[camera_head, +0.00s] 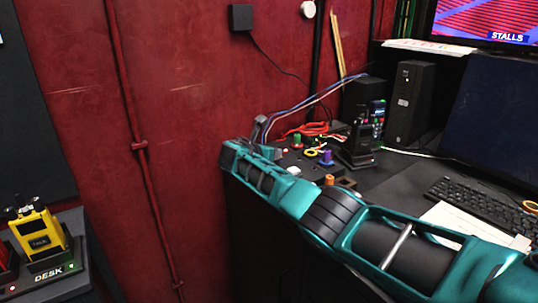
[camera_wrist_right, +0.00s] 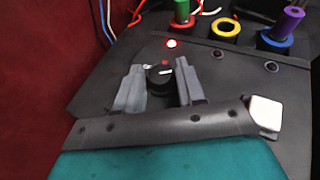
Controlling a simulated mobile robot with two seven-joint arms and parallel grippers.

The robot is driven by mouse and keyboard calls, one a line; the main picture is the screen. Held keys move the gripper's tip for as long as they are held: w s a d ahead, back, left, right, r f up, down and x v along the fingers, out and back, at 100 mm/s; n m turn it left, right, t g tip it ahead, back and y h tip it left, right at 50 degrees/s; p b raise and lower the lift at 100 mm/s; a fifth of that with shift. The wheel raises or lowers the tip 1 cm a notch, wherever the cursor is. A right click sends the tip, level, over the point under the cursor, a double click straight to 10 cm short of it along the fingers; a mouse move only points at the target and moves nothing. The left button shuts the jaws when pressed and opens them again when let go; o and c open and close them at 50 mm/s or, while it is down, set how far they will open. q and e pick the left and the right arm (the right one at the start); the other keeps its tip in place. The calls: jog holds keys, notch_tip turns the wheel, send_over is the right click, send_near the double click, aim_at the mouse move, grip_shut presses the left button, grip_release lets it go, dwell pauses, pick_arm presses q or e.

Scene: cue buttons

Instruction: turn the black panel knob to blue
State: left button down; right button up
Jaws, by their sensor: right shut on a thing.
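In the right wrist view the black panel knob (camera_wrist_right: 155,82) sits on the dark panel, with a white pointer line on its top angled toward the right. A small red mark lies just beyond the knob, and a pale mark is beside it; I see no blue mark around it. My right gripper (camera_wrist_right: 160,72) has its two grey fingers on either side of the knob, shut on it. In the head view my teal right arm reaches across the desk to the panel, and the knob cannot be made out there. My left gripper is not in view.
Beyond the knob are a small lit lamp (camera_wrist_right: 171,44), a green peg (camera_wrist_right: 181,12), a yellow ring (camera_wrist_right: 226,29) and a purple peg (camera_wrist_right: 288,24). A white block (camera_wrist_right: 265,114) is near the gripper's right. A red wall (camera_head: 190,140) borders the left.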

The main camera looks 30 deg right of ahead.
jog(key=o, duration=0.8)
jog(key=shift+o, duration=0.6)
jog(key=shift+s+a+r+p, duration=0.3)
jog(key=shift+a+p, duration=0.15)
jog(key=p+v, duration=0.3)
jog(key=v, duration=0.8)
jog(key=shift+s+a, duration=0.25)
jog(key=shift+a, duration=0.05)
